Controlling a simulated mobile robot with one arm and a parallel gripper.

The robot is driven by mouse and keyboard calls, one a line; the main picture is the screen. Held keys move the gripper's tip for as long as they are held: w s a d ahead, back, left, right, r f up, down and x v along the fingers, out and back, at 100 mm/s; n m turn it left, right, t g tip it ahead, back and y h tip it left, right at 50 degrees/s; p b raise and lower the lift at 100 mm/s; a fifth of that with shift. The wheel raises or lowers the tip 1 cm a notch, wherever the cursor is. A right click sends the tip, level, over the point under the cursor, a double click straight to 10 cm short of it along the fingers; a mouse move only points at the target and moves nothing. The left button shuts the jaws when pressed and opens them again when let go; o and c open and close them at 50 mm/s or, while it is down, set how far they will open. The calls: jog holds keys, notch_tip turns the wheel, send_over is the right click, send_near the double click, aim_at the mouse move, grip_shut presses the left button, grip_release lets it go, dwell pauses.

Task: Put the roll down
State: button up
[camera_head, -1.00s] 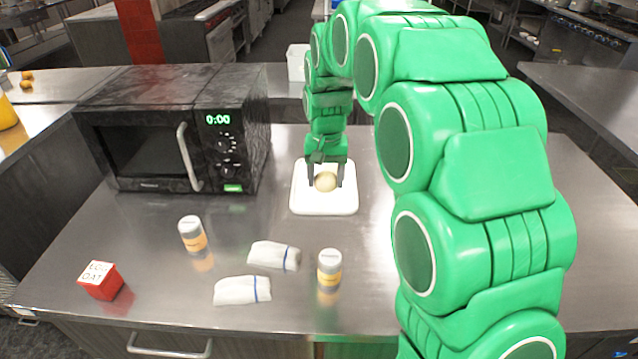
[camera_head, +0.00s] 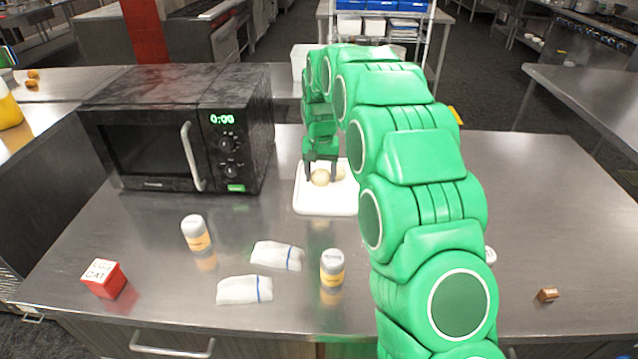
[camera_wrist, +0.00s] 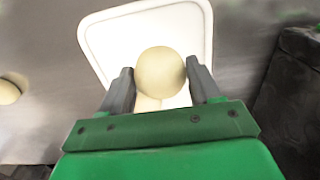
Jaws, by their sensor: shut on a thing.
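A pale round roll (camera_head: 320,178) sits between the fingers of my gripper (camera_head: 321,172), over a white board (camera_head: 325,205) on the steel counter. In the wrist view the roll (camera_wrist: 160,72) is between the two dark fingers of my gripper (camera_wrist: 158,84), with the white board (camera_wrist: 104,38) behind it. My gripper is shut on the roll. I cannot tell whether the roll touches the board. A second pale shape (camera_head: 339,172) shows just right of it in the head view, partly hidden. A round pale thing (camera_wrist: 8,91) is cut off at the wrist view's left edge.
A black microwave (camera_head: 150,145) stands left of the board. A small brown block (camera_head: 547,295) lies at right. The right counter is mostly clear.

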aim_at(319, 192)
jog(key=shift+w+a+f, duration=0.15)
jog(key=shift+w+f, duration=0.4)
jog(key=shift+f, duration=0.1)
jog(key=shift+w+a+f, duration=0.15)
jog(key=shift+w+f, duration=0.4)
jog(key=shift+f, duration=1.65)
jog(key=shift+f, duration=0.15)
jog(key=o, duration=1)
jog(key=shift+o, duration=0.2)
notch_tip(319, 192, up, 12)
jog(key=shift+f, duration=0.1)
jog(key=shift+r, duration=0.3)
